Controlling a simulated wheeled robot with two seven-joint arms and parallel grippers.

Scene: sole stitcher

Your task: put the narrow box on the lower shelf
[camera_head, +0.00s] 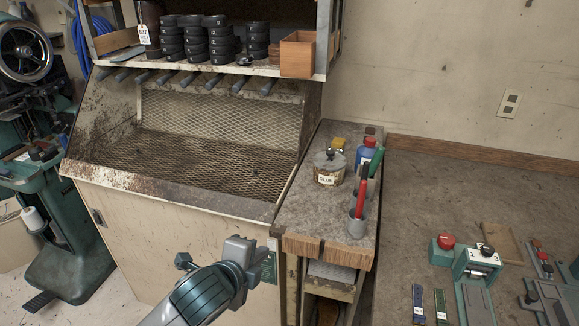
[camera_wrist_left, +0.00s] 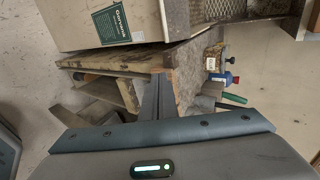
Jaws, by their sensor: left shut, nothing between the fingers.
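My left gripper (camera_head: 240,249) is shut and empty in front of the small wooden side stand (camera_head: 300,243). In the left wrist view its closed fingers (camera_wrist_left: 157,82) point toward the front edge of the stand. The stand has open shelves (camera_head: 331,288) under its top, partly hidden by the top. A brownish thing (camera_head: 327,313) shows low inside the stand; I cannot tell whether it is the narrow box. A small open wooden box (camera_head: 297,54) stands at the right end of the upper rack. My right gripper is not in view.
Several black round stacks (camera_head: 195,38) fill the rack.

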